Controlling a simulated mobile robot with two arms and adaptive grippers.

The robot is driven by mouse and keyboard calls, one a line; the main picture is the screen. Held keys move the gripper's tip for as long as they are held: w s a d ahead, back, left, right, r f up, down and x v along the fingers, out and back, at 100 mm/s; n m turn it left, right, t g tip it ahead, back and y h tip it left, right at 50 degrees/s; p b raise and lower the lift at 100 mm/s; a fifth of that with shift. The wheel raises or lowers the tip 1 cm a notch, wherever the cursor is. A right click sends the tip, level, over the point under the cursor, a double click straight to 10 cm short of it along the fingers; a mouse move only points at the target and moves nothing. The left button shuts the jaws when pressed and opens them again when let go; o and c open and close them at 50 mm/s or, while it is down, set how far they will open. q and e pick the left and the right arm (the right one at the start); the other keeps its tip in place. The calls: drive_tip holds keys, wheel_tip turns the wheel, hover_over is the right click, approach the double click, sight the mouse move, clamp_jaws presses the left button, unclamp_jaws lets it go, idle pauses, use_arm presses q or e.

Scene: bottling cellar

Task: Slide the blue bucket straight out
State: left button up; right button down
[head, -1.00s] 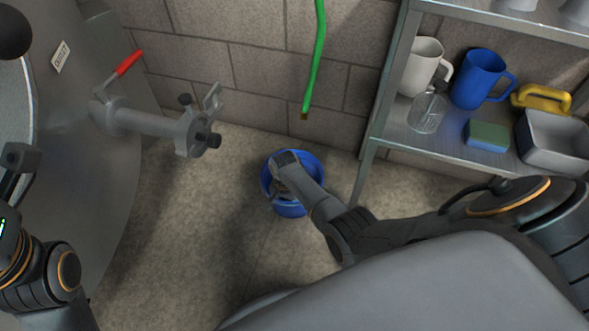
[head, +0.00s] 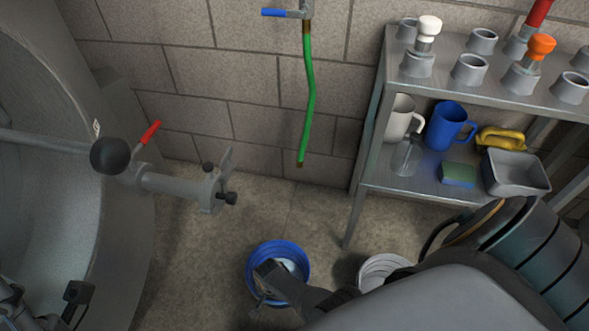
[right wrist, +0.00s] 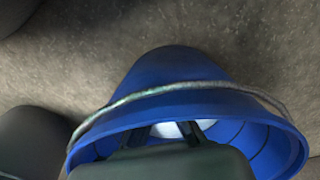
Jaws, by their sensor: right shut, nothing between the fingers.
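The blue bucket (head: 277,248) stands upright on the floor in the lower middle of the head view, clear of the back wall. Something pale (head: 294,267) shows inside it. My right gripper (head: 264,288) reaches over and into the bucket's mouth. Its fingers (right wrist: 166,131) are shut with nothing between them, and their tips are partly hidden. I cannot tell whether they touch the wall. My left gripper is out of view.
A pale bucket (head: 380,270) stands right of the blue one, partly behind my arm. A metal shelf (head: 375,168) with mugs stands at the right. A green hose (head: 311,95) hangs on the wall. A tank outlet valve (head: 190,187) juts in from the left.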

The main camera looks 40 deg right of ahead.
idle(0.4)
wheel_tip(320, 180, up, 8)
drive_tip(key=shift+f, duration=0.25)
idle(0.4)
